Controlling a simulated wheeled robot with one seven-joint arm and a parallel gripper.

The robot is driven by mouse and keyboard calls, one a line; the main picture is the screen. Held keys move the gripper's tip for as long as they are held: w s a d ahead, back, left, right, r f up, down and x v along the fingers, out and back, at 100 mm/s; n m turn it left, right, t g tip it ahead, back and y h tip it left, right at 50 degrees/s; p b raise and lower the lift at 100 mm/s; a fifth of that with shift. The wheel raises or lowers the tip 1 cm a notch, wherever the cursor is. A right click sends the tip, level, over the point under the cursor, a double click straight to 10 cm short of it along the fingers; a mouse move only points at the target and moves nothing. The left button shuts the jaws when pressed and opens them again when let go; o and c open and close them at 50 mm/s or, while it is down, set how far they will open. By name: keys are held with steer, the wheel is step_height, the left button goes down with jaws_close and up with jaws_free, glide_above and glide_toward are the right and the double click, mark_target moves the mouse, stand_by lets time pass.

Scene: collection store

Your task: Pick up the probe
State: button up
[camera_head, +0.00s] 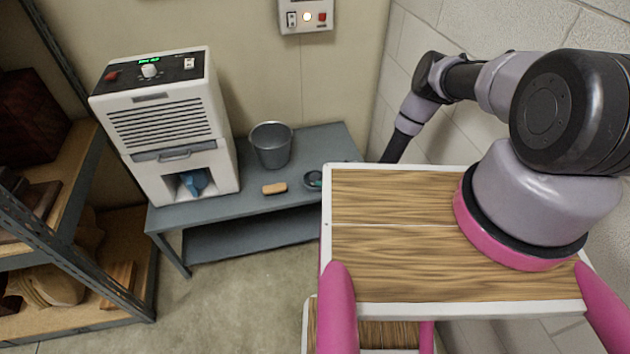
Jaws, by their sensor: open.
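I cannot tell for sure which thing is the probe. A small tan block-like piece (274,188) lies on the grey metal bench (290,199). To its right is a small dark round dish or disc (313,180) with a teal spot, partly cut off by my top plate. A blue piece (195,181) sits in the lower opening of a white machine (165,118) on the bench. My arm runs from the right towards the wall and down behind my top plate. Its end is hidden there, so my gripper does not show.
A grey bucket (272,146) stands on the bench behind the tan piece. A metal shelf rack with wooden items (62,287) stands at the left. A control box (306,15) hangs on the wall. Bare floor (230,295) lies in front of the bench.

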mark_target(317, 177)
steer(key=x, duration=0.5)
steer(key=shift+w+a+f, duration=0.2)
steer(key=shift+a+f, duration=0.05)
steer(key=shift+c, duration=0.3)
